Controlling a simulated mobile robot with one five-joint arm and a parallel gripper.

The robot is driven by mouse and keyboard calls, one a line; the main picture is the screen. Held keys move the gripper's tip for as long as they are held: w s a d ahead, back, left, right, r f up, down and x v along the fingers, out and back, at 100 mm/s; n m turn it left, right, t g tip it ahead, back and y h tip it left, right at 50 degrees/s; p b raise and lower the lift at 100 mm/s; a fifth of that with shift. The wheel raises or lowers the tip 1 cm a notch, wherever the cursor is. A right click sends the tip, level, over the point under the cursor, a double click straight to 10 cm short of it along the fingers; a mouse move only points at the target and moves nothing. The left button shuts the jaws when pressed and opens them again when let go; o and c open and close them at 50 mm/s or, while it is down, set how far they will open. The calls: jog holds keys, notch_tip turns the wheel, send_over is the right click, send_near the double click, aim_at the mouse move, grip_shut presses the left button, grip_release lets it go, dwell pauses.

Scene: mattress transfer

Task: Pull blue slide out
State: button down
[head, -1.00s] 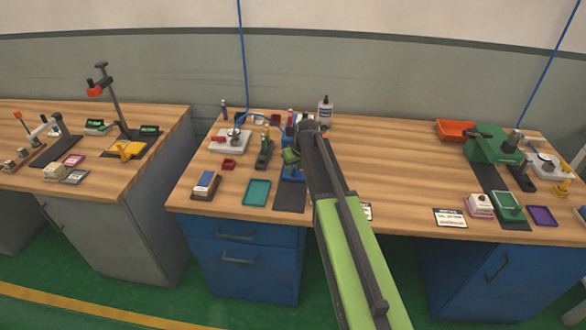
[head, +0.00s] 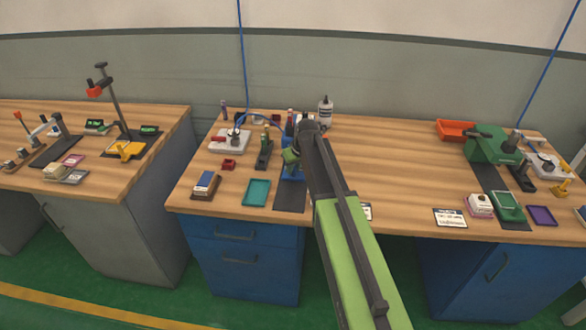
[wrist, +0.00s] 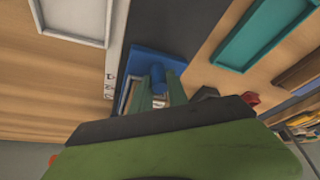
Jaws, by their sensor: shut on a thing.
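The blue slide (head: 293,174) belongs to a blue fixture on a dark strip in the middle of the workbench, partly hidden behind my arm in the head view. In the wrist view the blue slide (wrist: 146,61) has a small upright blue knob (wrist: 158,77). My gripper (wrist: 159,90) has its two green fingers on either side of this knob and is shut on it. In the head view my gripper (head: 290,161) is at the blue fixture, and the contact itself is too small to see.
A teal tray (head: 256,193) lies left of the dark strip (head: 289,199). The wood to the right (head: 395,170) is mostly clear.

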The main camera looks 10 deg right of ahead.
jog(key=s+a, duration=0.1)
jog(key=s, duration=0.3)
jog(key=s+a, duration=0.1)
jog(key=s, duration=0.4)
jog(key=s+a, duration=0.2)
jog(key=s, duration=0.2)
jog(key=shift+s+a+f, duration=0.1)
jog(key=shift+s, duration=0.05)
jog(key=c, duration=1.6)
grip_release()
jog(key=shift+o, duration=0.2)
